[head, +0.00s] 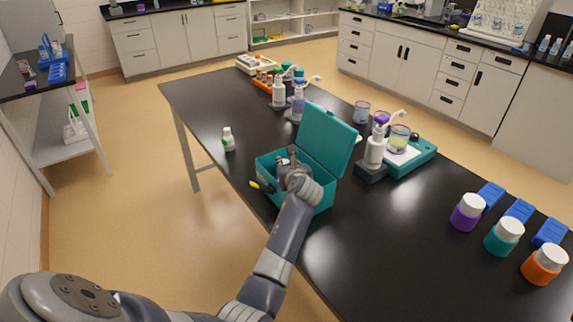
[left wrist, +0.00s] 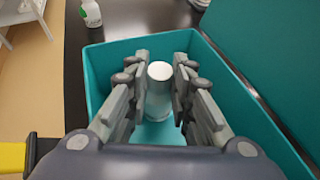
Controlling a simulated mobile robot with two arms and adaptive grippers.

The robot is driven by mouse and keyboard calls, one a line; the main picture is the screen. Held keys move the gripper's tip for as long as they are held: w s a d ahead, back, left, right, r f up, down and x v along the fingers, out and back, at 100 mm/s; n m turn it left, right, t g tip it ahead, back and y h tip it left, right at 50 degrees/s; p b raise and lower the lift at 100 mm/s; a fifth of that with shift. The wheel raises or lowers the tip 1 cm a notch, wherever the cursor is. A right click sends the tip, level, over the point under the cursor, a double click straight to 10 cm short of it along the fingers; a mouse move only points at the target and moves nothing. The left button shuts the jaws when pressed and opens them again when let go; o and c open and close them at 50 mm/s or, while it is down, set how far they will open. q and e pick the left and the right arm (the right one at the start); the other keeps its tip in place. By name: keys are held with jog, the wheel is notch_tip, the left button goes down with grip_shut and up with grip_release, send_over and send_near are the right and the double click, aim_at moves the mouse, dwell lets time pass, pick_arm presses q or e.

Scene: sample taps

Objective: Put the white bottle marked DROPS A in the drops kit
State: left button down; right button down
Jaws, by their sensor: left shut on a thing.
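The teal drops kit (head: 323,195) stands on the black table with its lid (head: 327,140) raised. My left gripper (head: 287,162) reaches down into it. In the left wrist view the gripper (left wrist: 160,85) is shut on a white bottle (left wrist: 159,76), whose round white top shows between the fingers inside the teal walls (left wrist: 100,60). The held bottle's label is not visible, and I cannot tell whether its base touches the kit floor. Another small white bottle with a green label (head: 228,140) stands apart, left of the kit; it also shows in the left wrist view (left wrist: 91,13). My right gripper is out of view.
A white pump bottle (head: 375,150) and a teal scale (head: 413,158) stand right of the kit. More bottles (head: 279,92) are behind it. Purple, teal and orange jars (head: 545,265) stand at the right. A yellow and black piece (head: 261,186) shows by the kit's left side.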

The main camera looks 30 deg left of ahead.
pick_arm(q)
jog(key=shift+f, duration=0.25)
